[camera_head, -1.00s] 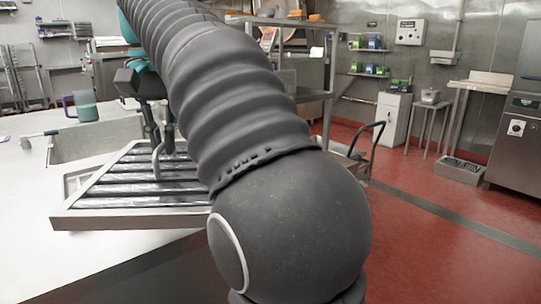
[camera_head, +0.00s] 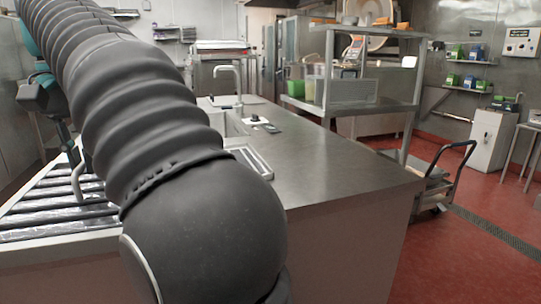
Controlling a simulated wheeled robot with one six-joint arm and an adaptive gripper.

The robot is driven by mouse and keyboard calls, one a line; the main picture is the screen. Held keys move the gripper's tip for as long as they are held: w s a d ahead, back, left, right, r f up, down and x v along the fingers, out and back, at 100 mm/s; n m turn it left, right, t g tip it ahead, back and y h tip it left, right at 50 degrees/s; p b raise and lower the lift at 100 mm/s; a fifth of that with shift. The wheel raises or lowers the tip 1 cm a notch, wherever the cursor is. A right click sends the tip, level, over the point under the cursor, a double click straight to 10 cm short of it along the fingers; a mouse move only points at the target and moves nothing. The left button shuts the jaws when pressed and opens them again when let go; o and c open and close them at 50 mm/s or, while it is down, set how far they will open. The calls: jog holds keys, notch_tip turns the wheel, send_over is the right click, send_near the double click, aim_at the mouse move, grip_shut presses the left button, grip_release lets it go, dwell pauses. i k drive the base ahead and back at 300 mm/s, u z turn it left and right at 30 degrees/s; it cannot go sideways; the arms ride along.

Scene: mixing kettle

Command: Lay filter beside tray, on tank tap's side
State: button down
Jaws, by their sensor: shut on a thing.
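The filter (camera_head: 50,207), a pale frame with dark shiny slats, is at the lower left, partly cut off by the picture edge and partly behind my arm. My gripper (camera_head: 72,160) is shut on the filter's bent handle (camera_head: 78,183), with the fingertips partly hidden. A shallow rimmed tray (camera_head: 262,165) lies on the steel counter just right of my arm, its left part hidden. A tall bent tap (camera_head: 238,82) rises at a sink behind it. I cannot tell whether this is the tank's tap, and I see no tank clearly.
The steel counter (camera_head: 335,165) is bare right of the tray. Small dark items (camera_head: 258,123) lie near the sink. A shelf rack (camera_head: 375,107) with tubs stands behind the counter. A trolley (camera_head: 433,188) stands on the red floor at right.

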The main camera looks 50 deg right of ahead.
aim_at(329, 154)
jog(key=u, duration=1.9)
jog(key=k, duration=1.85)
jog(key=z, duration=2.55)
jog(key=i, duration=0.5)
jog(key=z, duration=0.05)
